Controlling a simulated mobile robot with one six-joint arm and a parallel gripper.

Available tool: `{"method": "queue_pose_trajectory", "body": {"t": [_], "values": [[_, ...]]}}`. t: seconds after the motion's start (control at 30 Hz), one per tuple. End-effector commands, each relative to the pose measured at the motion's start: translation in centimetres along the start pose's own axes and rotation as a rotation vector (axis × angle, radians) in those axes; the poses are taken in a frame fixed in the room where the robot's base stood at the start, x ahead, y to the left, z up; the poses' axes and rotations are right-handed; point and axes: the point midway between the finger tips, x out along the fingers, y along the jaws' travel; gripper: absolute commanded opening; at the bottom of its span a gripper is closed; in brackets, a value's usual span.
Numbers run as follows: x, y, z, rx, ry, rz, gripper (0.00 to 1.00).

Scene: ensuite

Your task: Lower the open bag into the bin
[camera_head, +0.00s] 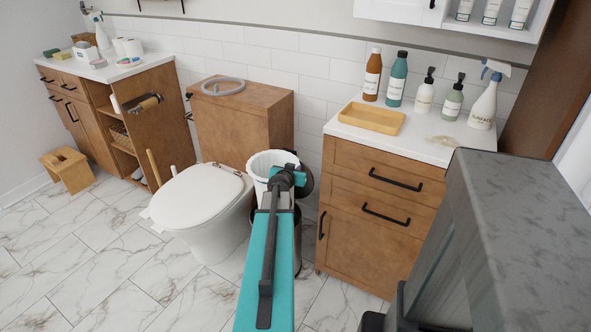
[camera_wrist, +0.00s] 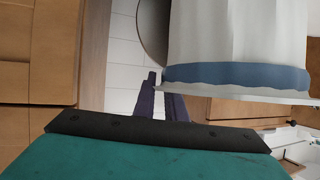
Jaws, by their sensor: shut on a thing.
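The white open bag (camera_head: 262,162) hangs in my gripper (camera_head: 290,168) between the toilet and the right cabinet. In the wrist view the bag (camera_wrist: 235,35) is pale with a blue band near its rim, and my gripper (camera_wrist: 160,92) is shut at that rim. The bin (camera_head: 297,262) is below, a dark metal cylinder mostly hidden by my arm and the bag. Its dark round lid (camera_head: 306,182) appears raised behind the gripper. I cannot tell how far the bag's lower end is inside the bin.
The toilet (camera_head: 200,195) stands close on the left. The wooden cabinet (camera_head: 370,215) is close on the right, with bottles and a yellow tray (camera_head: 370,118) on top. A tank cabinet (camera_head: 240,120) and tiled wall are behind. Marble floor is clear at front left.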

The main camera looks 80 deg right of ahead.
Motion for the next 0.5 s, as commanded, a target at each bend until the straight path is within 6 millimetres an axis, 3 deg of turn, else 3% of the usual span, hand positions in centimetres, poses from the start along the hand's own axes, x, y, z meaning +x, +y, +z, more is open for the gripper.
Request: {"method": "queue_pose_trajectory", "body": {"t": [0.5], "values": [[1.3,0.1,2.9,0.000,0.000,0.000,0.00]]}}
